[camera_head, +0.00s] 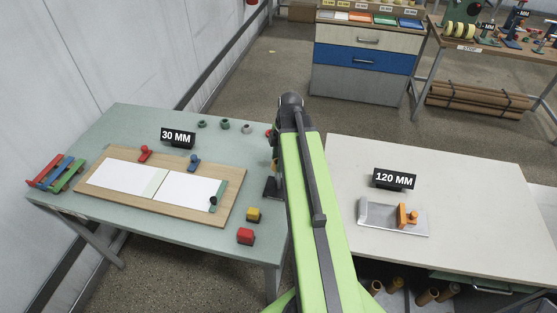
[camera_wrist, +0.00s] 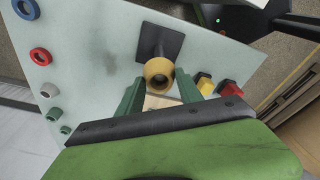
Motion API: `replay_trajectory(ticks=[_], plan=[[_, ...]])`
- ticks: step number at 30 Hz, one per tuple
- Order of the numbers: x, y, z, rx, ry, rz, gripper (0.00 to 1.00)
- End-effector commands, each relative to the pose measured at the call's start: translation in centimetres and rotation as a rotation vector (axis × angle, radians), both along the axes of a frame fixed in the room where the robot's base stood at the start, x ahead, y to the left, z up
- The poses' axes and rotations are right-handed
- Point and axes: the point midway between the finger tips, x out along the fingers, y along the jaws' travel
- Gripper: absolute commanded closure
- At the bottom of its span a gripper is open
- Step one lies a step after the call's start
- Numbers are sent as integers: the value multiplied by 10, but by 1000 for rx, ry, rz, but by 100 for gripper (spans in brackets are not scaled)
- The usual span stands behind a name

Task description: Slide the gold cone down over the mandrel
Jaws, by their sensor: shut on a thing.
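The gold cone (camera_wrist: 158,68) is between the green fingertips of my gripper (camera_wrist: 158,90) in the wrist view. Its dark round opening faces the camera. The black mandrel (camera_wrist: 159,45) rises from a square black base just beyond the cone and appears in line with it. I cannot tell how far the cone is around the post. In the head view the mandrel's base (camera_head: 272,188) shows at the right edge of the green table, left of my arm. My arm hides most of the gripper and cone there.
A yellow block (camera_head: 253,215) and a red block (camera_head: 245,236) sit near the base. Several small grey and green cones (camera_head: 224,123) stand at the table's back. A wooden board (camera_head: 120,198) with white sheets lies left. A white table (camera_head: 450,170) stands right of my arm.

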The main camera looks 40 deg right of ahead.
Motion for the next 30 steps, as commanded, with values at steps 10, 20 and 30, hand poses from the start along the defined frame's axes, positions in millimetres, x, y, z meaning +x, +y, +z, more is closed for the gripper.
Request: replay_trajectory(ticks=[10, 20, 30], plan=[[0, 0, -10, 0, 0, 0, 100], [0, 0, -14, 0, 0, 0, 46], [0, 0, -14, 0, 0, 0, 32]])
